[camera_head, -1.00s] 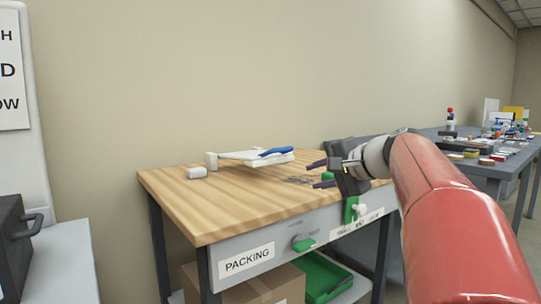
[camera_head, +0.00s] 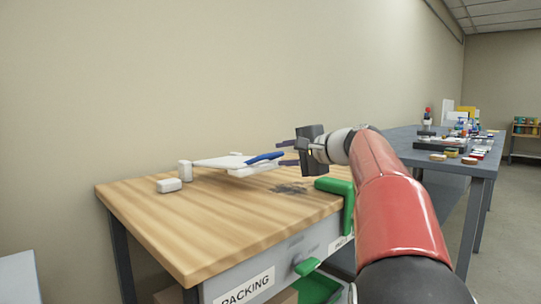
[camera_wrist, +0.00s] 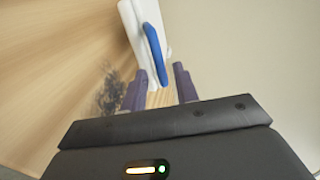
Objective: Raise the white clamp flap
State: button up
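The white clamp flap (camera_head: 222,162) is a thin flat plate on a white device on the wooden table, sloping slightly above the tabletop. A blue handle (camera_head: 265,157) lies along its right side. My gripper (camera_head: 284,153) is open just right of the blue handle's end, with nothing between its fingers that I can confirm. In the wrist view, the white flap (camera_wrist: 136,25) and blue handle (camera_wrist: 154,50) lie ahead, and the handle's near end shows between the two dark purple fingers of my gripper (camera_wrist: 159,70). Contact cannot be told.
A small white block (camera_head: 168,185) and a white post (camera_head: 185,170) stand left of the device. A dark smudge (camera_head: 290,188) marks the wooden tabletop (camera_head: 215,220). Another table (camera_head: 455,165) with several items stands right.

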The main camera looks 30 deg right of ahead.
aim_at(275, 155)
jog(key=shift+x, duration=2.3)
jog(key=shift+c, duration=0.4)
grip_shut()
